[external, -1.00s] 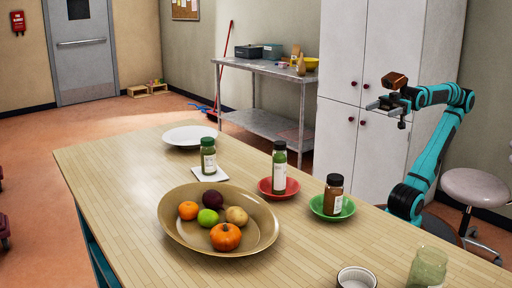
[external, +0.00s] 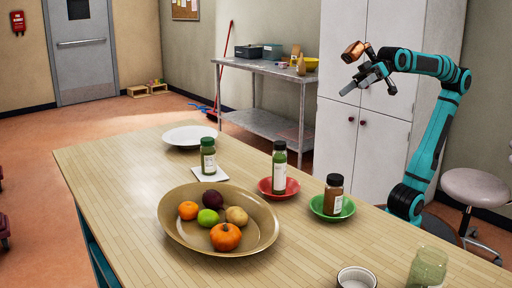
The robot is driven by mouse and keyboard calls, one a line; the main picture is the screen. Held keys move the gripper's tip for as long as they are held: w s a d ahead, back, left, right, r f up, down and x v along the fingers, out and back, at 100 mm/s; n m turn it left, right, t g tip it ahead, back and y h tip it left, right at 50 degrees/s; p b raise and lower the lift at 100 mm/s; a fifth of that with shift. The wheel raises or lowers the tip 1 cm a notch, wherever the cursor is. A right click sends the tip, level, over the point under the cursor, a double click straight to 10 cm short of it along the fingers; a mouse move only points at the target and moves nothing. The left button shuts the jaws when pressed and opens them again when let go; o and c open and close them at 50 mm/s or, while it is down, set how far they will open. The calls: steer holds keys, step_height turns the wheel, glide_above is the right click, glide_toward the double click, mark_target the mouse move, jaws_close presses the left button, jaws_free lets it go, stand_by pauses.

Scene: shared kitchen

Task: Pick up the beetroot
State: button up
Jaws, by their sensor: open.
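The beetroot (external: 213,199) is a dark purple round vegetable. It lies in a wide tan bowl (external: 262,239) on the wooden table, at the back of a group of produce. My gripper (external: 350,92) is open and empty. It is high above the far right side of the table, well to the right of the bowl and apart from it.
In the bowl are an orange fruit (external: 188,210), a green lime (external: 208,217), a potato (external: 236,216) and a pumpkin (external: 225,237). Jars stand on a white tile (external: 223,175), a red plate (external: 264,188) and a green plate (external: 346,213). The table's left front is clear.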

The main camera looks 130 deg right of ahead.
steer(key=w+d+r+m+g, duration=0.2)
steer(key=w+m, duration=0.1)
steer(key=w, duration=0.5)
steer(key=w+d+r+m+g, duration=0.1)
steer(key=w+r+m, duration=0.1)
steer(key=w, duration=0.6)
steer(key=m+g+y, duration=0.5)
steer(key=m+g, duration=0.5)
steer(key=m, duration=0.3)
glide_above(211, 191)
steer(key=d, duration=0.6)
step_height(211, 191, down, 15)
steer(key=x, duration=1.1)
steer(key=shift+s+d+f, duration=0.2)
steer(key=shift+s+f, duration=0.15)
steer(key=x, duration=0.4)
steer(key=shift+s+d+f, duration=0.15)
steer(key=shift+s, duration=0.2)
steer(key=shift+w+a+f, duration=0.1)
steer(key=shift+a+f, duration=0.15)
steer(key=shift+f, duration=0.35)
steer(key=shift+c, duration=0.5)
